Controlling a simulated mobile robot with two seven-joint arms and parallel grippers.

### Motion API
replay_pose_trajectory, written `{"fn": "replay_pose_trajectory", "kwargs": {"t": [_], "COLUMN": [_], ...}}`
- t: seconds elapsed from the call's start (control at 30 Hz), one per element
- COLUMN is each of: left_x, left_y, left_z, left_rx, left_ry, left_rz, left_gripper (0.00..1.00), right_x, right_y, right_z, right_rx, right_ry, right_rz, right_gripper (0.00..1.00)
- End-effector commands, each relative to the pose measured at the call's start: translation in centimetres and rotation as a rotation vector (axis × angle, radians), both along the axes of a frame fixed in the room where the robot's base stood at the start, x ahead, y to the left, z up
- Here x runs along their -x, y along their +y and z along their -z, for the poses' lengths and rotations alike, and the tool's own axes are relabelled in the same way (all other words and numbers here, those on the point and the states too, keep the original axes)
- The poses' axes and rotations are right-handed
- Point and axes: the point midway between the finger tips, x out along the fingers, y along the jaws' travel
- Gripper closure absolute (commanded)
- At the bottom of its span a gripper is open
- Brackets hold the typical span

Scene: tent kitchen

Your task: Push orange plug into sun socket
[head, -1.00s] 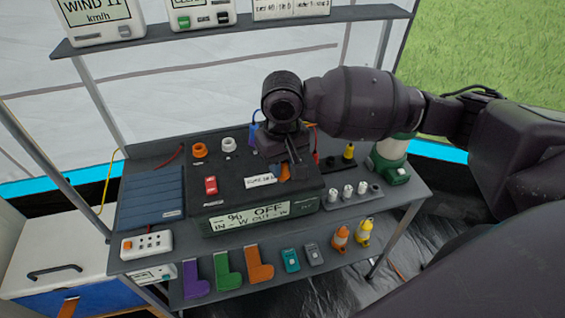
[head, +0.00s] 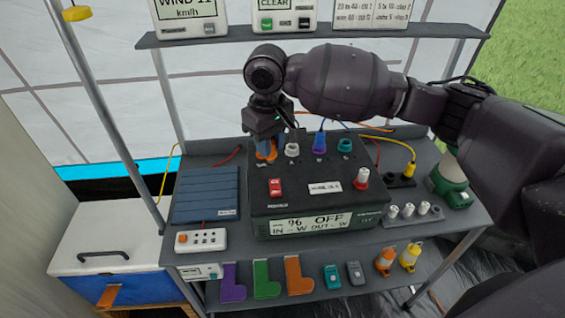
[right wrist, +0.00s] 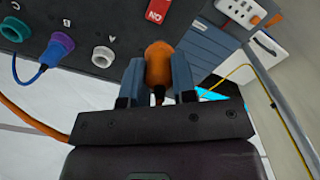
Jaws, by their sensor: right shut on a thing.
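My right gripper (head: 266,150) is over the left end of the socket row on the black power box (head: 310,200). It is shut on the orange plug (right wrist: 158,62), which sits between the fingers in the right wrist view; orange also shows under the fingers in the head view. The plug is right at the orange socket's place, left of the white socket (head: 292,150). The plug and fingers hide that socket, so I cannot tell how deep the plug is in. No sun mark can be made out. My left gripper is out of view.
A blue plug (right wrist: 56,50) with a blue cable is in the purple socket; a teal socket (head: 344,145) is beyond it. A yellow plug (head: 409,168) is at right. An orange cable (right wrist: 35,122) trails left.

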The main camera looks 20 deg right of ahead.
Motion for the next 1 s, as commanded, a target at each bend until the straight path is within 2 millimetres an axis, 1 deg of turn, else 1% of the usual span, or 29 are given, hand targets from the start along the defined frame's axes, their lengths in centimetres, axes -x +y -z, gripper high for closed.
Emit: {"fn": "replay_pose_trajectory", "kwargs": {"t": [0.03,0.1,0.4,0.7,1.0], "left_x": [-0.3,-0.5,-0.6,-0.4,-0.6], "left_y": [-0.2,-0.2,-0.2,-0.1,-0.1], "left_z": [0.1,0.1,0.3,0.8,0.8], "left_rx": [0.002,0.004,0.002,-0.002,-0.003], "left_ry": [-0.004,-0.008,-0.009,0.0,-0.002], "left_rz": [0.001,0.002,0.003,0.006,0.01], "left_gripper": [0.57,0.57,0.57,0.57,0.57], "right_x": [-0.8,-1.7,-4.6,-6.7,-8.3], "right_y": [0.2,0.3,0.3,0.1,-0.3], "right_z": [0.0,-0.2,-0.6,-0.7,-0.6], "right_rx": [-0.001,-0.002,-0.001,-0.004,-0.005], "right_ry": [0.001,0.001,0.0,0.0,0.0], "right_rz": [-0.054,-0.141,-0.516,-0.898,-1.286], "right_gripper": [0.98,0.98,0.98,0.98,0.98]}}
